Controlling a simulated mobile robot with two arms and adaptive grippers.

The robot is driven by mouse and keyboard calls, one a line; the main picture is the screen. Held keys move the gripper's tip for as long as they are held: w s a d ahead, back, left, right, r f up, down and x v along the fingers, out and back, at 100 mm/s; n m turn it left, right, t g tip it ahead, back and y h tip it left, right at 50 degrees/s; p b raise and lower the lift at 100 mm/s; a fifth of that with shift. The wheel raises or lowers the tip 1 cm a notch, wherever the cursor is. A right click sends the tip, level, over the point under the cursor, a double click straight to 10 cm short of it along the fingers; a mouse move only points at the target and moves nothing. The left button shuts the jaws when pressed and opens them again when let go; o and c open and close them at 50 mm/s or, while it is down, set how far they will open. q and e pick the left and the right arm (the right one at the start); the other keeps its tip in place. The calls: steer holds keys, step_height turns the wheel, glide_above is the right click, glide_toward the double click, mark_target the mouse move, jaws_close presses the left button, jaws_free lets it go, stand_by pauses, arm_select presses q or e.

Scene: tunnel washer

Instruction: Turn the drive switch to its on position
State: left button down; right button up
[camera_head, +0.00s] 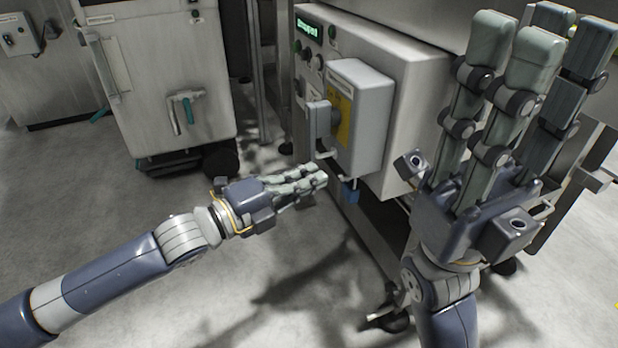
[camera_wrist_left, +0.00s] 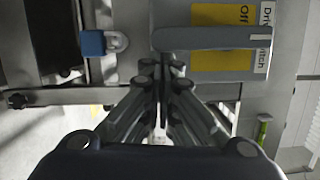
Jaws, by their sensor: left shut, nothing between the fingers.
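The drive switch is a grey box (camera_head: 362,115) on the front of a larger machine cabinet. It has a yellow plate (camera_head: 341,118) and a grey handle (camera_head: 319,120). In the left wrist view the handle (camera_wrist_left: 210,39) lies as a horizontal bar across the yellow plate (camera_wrist_left: 222,62), with a pale mark at its right end. "Off" and part of a "Drive Switch" label are readable there. My left gripper (camera_head: 322,174) is shut and empty, just below the handle; contact cannot be told. My right gripper (camera_head: 538,50) is open and empty, raised in the right foreground.
A blue padlock (camera_head: 350,191) hangs below the switch box and also shows in the left wrist view (camera_wrist_left: 93,43). A green display (camera_head: 307,29) and several buttons sit above left on the cabinet. A grey cabinet (camera_head: 165,75) stands at the left. The floor between is clear.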

stand_by(0.3)
arm_select(q)
steer(key=v, duration=1.2)
